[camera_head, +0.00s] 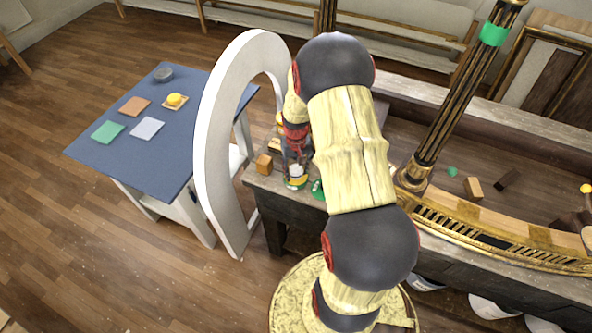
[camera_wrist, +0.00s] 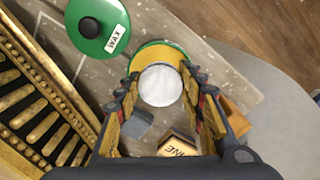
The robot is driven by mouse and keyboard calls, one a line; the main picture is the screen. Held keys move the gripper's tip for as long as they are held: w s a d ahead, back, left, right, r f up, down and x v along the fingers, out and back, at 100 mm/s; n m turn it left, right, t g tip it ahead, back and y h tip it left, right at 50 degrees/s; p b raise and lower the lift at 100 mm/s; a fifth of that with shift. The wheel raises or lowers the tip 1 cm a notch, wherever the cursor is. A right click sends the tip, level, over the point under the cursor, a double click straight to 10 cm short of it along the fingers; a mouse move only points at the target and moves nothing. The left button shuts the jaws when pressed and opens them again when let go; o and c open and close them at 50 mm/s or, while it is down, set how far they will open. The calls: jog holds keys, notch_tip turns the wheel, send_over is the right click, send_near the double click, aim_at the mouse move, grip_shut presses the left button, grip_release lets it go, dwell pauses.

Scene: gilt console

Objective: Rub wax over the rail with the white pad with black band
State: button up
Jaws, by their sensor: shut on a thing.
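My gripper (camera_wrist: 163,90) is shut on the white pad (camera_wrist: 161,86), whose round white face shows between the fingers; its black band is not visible. Below the pad is an open green wax tin with yellow wax (camera_wrist: 178,52), whose rim shows around it. I cannot tell whether pad and wax touch. In the head view my gripper (camera_head: 296,153) is over the tin (camera_head: 296,183) on the bench, partly hidden by my arm. The green lid marked WAX (camera_wrist: 98,24) lies beside the tin. The gilt rail (camera_head: 480,235) runs along the bench to the right; it also shows in the wrist view (camera_wrist: 38,100).
A dark gilt column with a green band (camera_head: 492,34) rises beside the rail. A wooden block (camera_head: 264,164) stands left of the tin. A labelled box (camera_wrist: 180,145) lies near my gripper. A white arch (camera_head: 218,150) stands between the bench and a blue table (camera_head: 185,92) with several coloured pads.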

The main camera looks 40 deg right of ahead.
jog(key=shift+f, duration=0.45)
dwell(1.1)
jog(key=shift+r+p, duration=2.05)
jog(key=shift+r, duration=1.5)
